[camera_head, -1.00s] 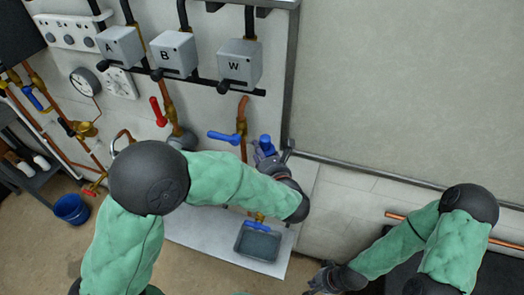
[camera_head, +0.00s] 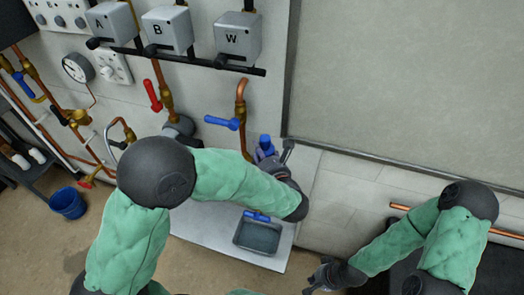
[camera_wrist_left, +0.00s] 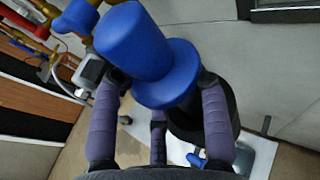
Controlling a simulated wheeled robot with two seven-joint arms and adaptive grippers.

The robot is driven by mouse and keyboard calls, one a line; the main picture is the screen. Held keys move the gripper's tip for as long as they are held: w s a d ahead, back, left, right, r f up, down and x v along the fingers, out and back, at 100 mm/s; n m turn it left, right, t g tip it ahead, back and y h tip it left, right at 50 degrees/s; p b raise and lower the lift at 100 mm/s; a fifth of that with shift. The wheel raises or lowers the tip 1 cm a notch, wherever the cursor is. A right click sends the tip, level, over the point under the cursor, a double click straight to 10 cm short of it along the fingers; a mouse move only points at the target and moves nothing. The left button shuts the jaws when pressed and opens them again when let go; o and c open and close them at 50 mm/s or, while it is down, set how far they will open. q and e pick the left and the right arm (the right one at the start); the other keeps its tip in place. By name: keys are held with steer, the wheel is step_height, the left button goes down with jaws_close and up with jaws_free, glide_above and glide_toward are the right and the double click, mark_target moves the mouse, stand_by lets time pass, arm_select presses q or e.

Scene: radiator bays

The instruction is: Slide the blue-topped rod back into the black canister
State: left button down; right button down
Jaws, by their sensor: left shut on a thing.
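The blue-topped rod has a thick blue knob and flange (camera_wrist_left: 150,55) large in the left wrist view; its top also shows in the head view (camera_head: 265,142). My left gripper (camera_head: 272,160) is shut on the rod just under the flange, with purple-grey fingers on either side in the wrist view (camera_wrist_left: 160,115). A black round body (camera_wrist_left: 228,105), which looks like the canister, shows below and right of the flange. The flange and fingers hide whether the rod's lower end is inside it. In the head view my arm hides the canister. My right gripper (camera_head: 322,275) is empty, with its fingers apart, low in the picture.
Grey boxes (camera_head: 237,38), copper pipes, a red valve handle (camera_head: 153,95) and a blue valve handle (camera_head: 222,123) line the wall behind my left arm. A grey tray (camera_head: 257,236) sits below it. A blue bucket (camera_head: 68,202) stands on the floor at left.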

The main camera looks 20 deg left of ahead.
arm_select(q)
steer(key=shift+f+b, duration=1.35)
steer(key=shift+f, duration=0.45)
steer(key=shift+s+f, duration=0.2)
steer(key=shift+f, duration=0.3)
steer(key=c, duration=0.6)
jaws_free()
steer(key=shift+s+f, duration=0.1)
steer(key=shift+f, duration=0.1)
steer(key=shift+s+d, duration=0.35)
steer(key=shift+o, duration=0.3)
steer(key=r+v, duration=0.1)
steer(key=v, duration=1)
steer(key=shift+w+r, duration=0.15)
steer(key=shift+r, duration=0.1)
steer(key=shift+a+f, duration=0.1)
steer(key=shift+a, duration=0.1)
